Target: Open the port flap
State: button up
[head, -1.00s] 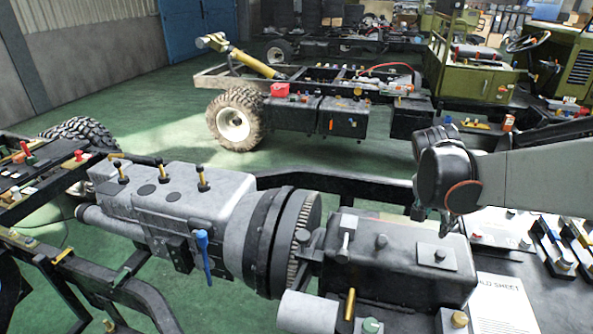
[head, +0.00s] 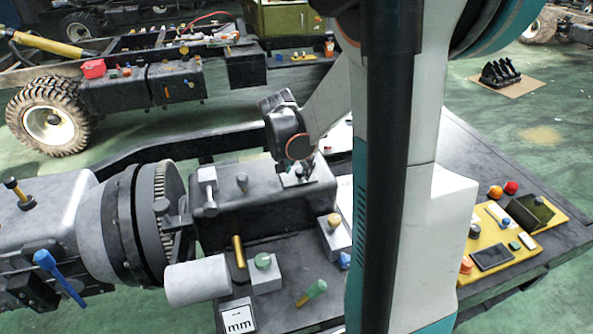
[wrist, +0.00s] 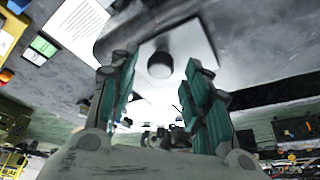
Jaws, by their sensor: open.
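A light grey square flap plate (head: 290,182) with a dark round knob lies on top of a dark gearbox housing (head: 232,212); I take it for the port flap. It lies flat against the housing. In the wrist view the plate (wrist: 194,42) is straight ahead, and its knob (wrist: 160,65) shows between my fingertips. My gripper (head: 303,168) is over the plate, pointing down. In the wrist view its teal-padded fingers (wrist: 158,75) are spread, one on each side of the knob. I cannot tell whether they touch it.
A T-shaped lever (head: 207,185) and a small peg (head: 242,182) stand on the housing, left of my gripper. A white cylinder (head: 197,283) and a green-capped block (head: 265,272) are in front. A yellow panel (head: 520,225) with buttons lies at right. My arm hides the middle of the bench.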

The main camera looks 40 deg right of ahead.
jog(key=shift+d+f, duration=0.2)
jog(key=shift+f, duration=0.25)
grip_shut()
jog(key=shift+w, duration=0.1)
